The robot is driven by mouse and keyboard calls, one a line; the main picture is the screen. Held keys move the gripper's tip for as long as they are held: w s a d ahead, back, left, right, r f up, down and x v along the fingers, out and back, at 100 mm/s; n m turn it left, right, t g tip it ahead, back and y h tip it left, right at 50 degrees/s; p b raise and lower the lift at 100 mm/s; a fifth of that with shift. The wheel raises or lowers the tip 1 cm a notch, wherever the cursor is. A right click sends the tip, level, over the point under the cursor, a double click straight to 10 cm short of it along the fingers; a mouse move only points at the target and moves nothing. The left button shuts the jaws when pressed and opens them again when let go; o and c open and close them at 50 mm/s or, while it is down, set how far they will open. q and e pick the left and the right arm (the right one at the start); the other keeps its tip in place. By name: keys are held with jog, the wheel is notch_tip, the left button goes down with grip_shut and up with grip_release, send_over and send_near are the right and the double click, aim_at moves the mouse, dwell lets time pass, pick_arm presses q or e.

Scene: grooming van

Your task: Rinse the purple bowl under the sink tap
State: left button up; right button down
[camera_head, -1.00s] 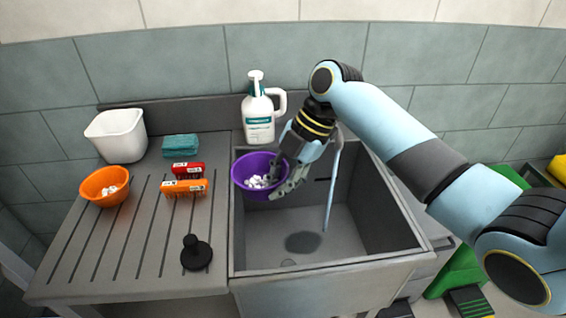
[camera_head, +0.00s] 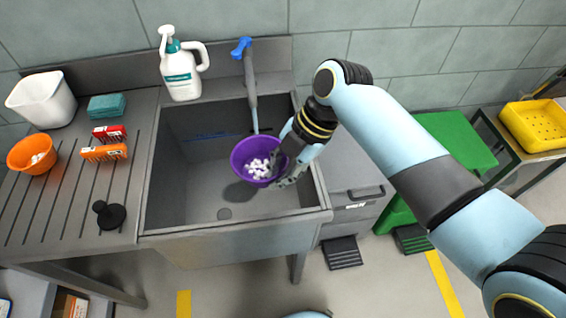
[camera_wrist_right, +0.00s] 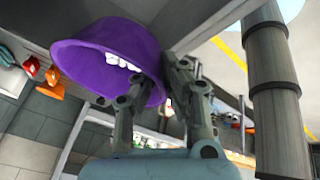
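The purple bowl (camera_head: 240,157) hangs over the sink (camera_head: 185,205), upright or slightly tilted, with several small white pieces (camera_head: 259,168) in it. My right gripper (camera_head: 283,172) is shut on the bowl's right rim. The tap (camera_head: 249,85), with a blue handle, stands at the sink's back. Its lower end shows just behind the bowl; I cannot tell whether water runs. My left gripper is out of view.
On the drainboard at left are an orange bowl (camera_head: 28,160), red and orange boxes (camera_head: 104,153), a black stopper (camera_head: 109,215), a teal cloth stack (camera_head: 107,107) and a white tub (camera_head: 42,101). A pump bottle (camera_head: 180,72) stands behind the sink. The basin's front left is clear.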

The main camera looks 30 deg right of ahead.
jog(key=f, duration=0.1)
jog(key=w+f+b, duration=0.1)
jog(key=f+b, duration=0.1)
jog(key=shift+w+d+f, duration=0.15)
jog(key=shift+d+f, duration=0.25)
jog(key=w+f+b, duration=0.3)
jog(key=f+b, duration=0.5)
jog(key=b, duration=0.2)
jog(key=w+d+b, duration=0.4)
jog(key=w+b, duration=0.3)
jog(key=w, duration=0.4)
jog(key=shift+w+r, duration=0.35)
jog(key=shift+w, duration=0.05)
jog(key=shift+a, duration=0.3)
jog(key=shift+w+a, duration=0.15)
jog(key=shift+a, duration=0.15)
jog(key=shift+d, duration=0.25)
jog(key=shift+s+d, duration=0.2)
jog(key=shift+d, duration=0.15)
